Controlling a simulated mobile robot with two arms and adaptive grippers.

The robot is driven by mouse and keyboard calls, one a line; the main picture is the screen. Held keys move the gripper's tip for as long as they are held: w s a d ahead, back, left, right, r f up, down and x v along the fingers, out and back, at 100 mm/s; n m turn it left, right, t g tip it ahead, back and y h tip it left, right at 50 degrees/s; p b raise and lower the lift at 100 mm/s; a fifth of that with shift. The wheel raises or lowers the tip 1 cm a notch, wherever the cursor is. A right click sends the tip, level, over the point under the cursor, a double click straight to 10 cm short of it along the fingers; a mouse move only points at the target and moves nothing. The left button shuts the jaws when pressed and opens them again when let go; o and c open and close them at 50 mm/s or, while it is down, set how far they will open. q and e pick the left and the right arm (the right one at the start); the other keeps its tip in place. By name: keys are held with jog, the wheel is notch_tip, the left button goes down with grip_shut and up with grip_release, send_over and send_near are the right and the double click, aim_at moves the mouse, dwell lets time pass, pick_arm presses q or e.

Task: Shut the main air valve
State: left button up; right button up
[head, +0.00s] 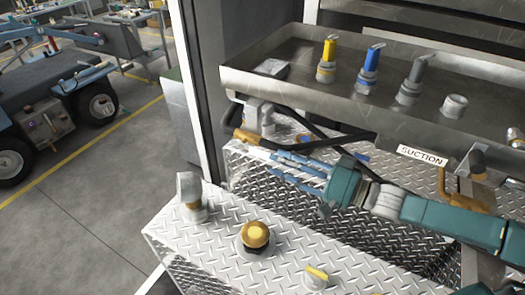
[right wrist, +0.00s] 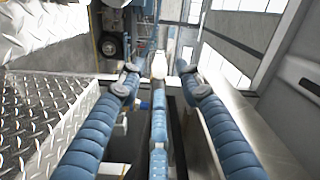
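My right gripper (head: 279,165) reaches in from the right beneath the metal tray, its blue fingers pointing left. In the right wrist view its fingers (right wrist: 158,95) are spread, with nothing held between them. Ahead of the fingertips in the head view are a grey pipe fitting (head: 262,112) and an orange-brown handle or hose piece (head: 251,137); they look apart from the fingers. No label marks the main air valve, so I cannot tell which fitting it is. A small yellow-topped fitting (head: 316,276) sits on the tread-plate deck. My left gripper is not in view.
The metal tray (head: 300,85) overhead carries yellow, blue and grey-handled nozzles. A dark hose (head: 310,122) and a SUCTION label (head: 422,155) are close to my arm. A grey elbow (head: 190,192) and a yellow cap (head: 255,234) stand on the deck. Open floor lies left.

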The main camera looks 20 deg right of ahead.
aim_at(267, 153)
jog(key=p+x, duration=0.1)
jog(key=x, duration=0.4)
jog(key=shift+w+d, duration=0.15)
jog(key=shift+w+a, duration=0.35)
jog(key=shift+a, duration=0.15)
jog(key=shift+f, duration=0.1)
grip_shut()
